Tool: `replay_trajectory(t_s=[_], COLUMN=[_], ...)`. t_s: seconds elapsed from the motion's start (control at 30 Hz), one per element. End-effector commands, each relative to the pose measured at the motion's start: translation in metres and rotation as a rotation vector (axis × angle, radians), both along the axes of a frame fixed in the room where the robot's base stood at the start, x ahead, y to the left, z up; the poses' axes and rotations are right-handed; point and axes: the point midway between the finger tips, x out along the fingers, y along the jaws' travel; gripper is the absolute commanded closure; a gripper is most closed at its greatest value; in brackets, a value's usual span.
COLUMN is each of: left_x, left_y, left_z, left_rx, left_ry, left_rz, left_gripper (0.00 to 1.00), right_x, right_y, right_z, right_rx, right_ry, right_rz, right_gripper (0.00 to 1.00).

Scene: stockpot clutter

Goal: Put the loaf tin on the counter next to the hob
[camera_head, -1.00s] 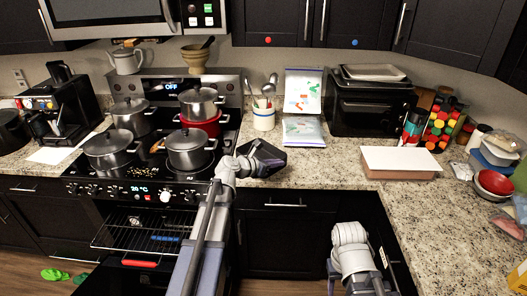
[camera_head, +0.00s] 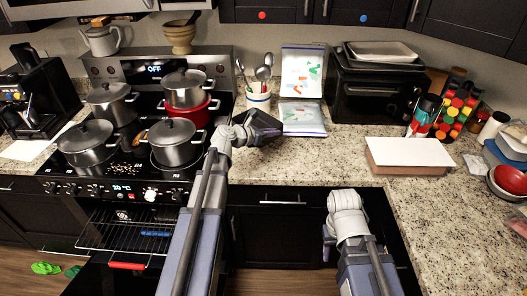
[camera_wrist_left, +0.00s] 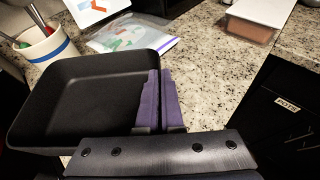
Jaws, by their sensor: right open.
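The loaf tin (camera_head: 264,124) is a dark, empty, rectangular pan just right of the hob (camera_head: 128,172), over the counter (camera_head: 300,160). In the left wrist view the tin (camera_wrist_left: 75,100) shows its open inside, and the purple fingers of my left gripper (camera_wrist_left: 160,102) clamp its near right wall. In the head view my left gripper (camera_head: 245,130) is at the tin's left end. I cannot tell whether the tin touches the counter. My right gripper (camera_head: 329,243) is empty, low in front of the cabinets, mostly hidden by its own wrist.
A utensil crock (camera_head: 258,101) and bagged packets (camera_head: 301,117) stand behind the tin. Pots, including a grey one (camera_head: 173,147), crowd the hob. An oven rack (camera_head: 140,235) juts out below. A lidded box (camera_head: 408,156) sits right; the counter between is clear.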

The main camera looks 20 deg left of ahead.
Motion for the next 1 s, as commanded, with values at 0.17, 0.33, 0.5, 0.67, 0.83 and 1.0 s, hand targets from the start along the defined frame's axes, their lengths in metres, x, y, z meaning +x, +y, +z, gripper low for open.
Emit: replay_trajectory(t_s=[0.17,0.33,0.5,0.67,0.83,1.0], left_x=[0.000,0.000,0.000,0.000,0.000,0.000], left_y=[0.000,0.000,0.000,0.000,0.000,0.000], left_z=[-0.026,-0.053,-0.061,-0.062,-0.079,-0.098], left_rx=[0.000,0.000,0.000,0.000,0.000,0.000], left_ry=[0.000,0.000,0.000,0.000,0.000,0.000], left_rz=[0.000,0.000,0.000,0.000,0.000,0.000], left_gripper=[1.00,1.00,1.00,1.00,1.00,1.00], right_x=[0.000,0.000,0.000,0.000,0.000,0.000], right_y=[0.000,0.000,0.000,0.000,0.000,0.000], right_z=[-0.026,-0.053,-0.061,-0.062,-0.079,-0.098], right_rx=[0.000,0.000,0.000,0.000,0.000,0.000], right_ry=[0.000,0.000,0.000,0.000,0.000,0.000], right_rz=[0.000,0.000,0.000,0.000,0.000,0.000], right_gripper=[0.50,0.50,0.50,0.50,0.50,0.50])
